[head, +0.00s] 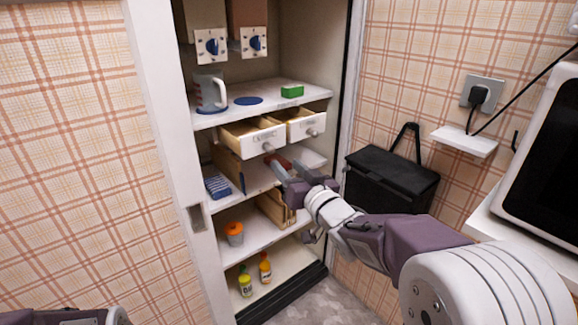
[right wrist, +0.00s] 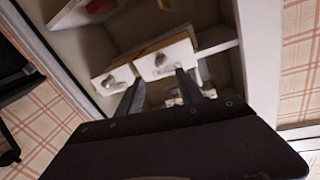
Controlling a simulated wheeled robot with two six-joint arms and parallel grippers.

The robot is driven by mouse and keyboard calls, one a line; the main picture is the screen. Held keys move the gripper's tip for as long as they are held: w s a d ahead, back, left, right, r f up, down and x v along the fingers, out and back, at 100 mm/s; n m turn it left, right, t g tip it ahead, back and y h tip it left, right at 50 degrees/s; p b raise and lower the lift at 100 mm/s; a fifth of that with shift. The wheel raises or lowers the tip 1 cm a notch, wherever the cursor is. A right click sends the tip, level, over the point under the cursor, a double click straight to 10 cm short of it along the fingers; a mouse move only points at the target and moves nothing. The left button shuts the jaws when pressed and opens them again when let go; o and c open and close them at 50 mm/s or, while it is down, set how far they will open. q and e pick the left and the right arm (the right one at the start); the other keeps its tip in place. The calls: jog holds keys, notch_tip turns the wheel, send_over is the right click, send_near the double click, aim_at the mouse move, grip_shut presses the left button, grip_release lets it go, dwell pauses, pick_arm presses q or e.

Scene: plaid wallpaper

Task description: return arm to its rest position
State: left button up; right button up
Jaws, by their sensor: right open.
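My right arm reaches from the lower right of the head view into the open cupboard. Its gripper (head: 283,169) is open, just below and in front of the left drawer (head: 254,143). I see nothing held between the fingers. The right wrist view shows the two grey fingers (right wrist: 160,84) spread apart, with the drawer fronts beyond them. I cannot tell whether a finger touches a drawer. Both drawers are pulled out; the right drawer (head: 307,126) is beside the left one. Only a piece of my left arm shows at the lower left edge, and its gripper is out of view.
Lower shelves hold a blue striped cloth (head: 217,187), an orange-lidded jar (head: 234,234) and bottles (head: 265,268). A black bag (head: 392,181) hangs right of the cupboard, near my forearm.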

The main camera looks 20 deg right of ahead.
jog(key=shift+s, duration=0.1)
dwell(0.3)
jog(key=s+a+f+m+g+h, duration=0.15)
jog(key=f+g, duration=0.25)
jog(key=f, duration=0.5)
jog(key=s+f+g+h, duration=0.1)
jog(key=s+f+g, duration=0.2)
jog(key=f, duration=0.6)
jog(key=s+f+g, duration=0.8)
jog(key=s+f, duration=0.3)
jog(key=s, duration=0.5)
notch_tip(320, 180, up, 27)
jog(key=s+n+g+p, duration=0.1)
jog(key=s+p, duration=0.1)
jog(key=p, duration=2.5)
jog(key=shift+s+d+f+n+g, duration=0.2)
jog(key=shift+s+d+n+g, duration=0.05)
jog(key=shift+s+n+g, duration=0.1)
